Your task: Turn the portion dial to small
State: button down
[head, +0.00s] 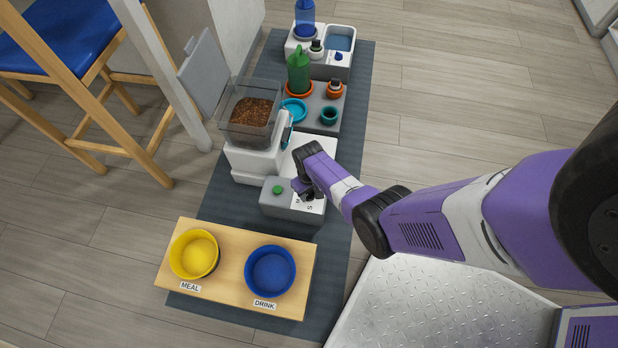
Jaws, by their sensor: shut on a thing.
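A grey control box (278,208) with a green button (277,189) stands at the front of the white feeder (250,160). A white label (315,207) on its right part carries a letter S and another letter, partly covered. My gripper (308,192) points down over this label and is shut on the portion dial. The gripper hides the dial, so I cannot tell which letter it points to. A clear hopper (235,128) full of brown kibble sits on the feeder, and its grey lid (203,74) stands open.
A wooden stand (210,284) holds a yellow MEAL bowl (194,254) and a blue DRINK bowl (270,271) in front. A grey tray (325,102) with a cactus and small pots, and a water unit (338,63), stand behind. A stool (95,85) is left.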

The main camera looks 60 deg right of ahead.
aim_at(309, 193)
jog(key=n, duration=0.4)
jog(key=shift+n, duration=2.3)
jog(key=c, duration=0.9)
grip_release()
notch_tip(309, 193, up, 8)
jog(key=p, duration=0.5)
jog(key=shift+f, duration=0.1)
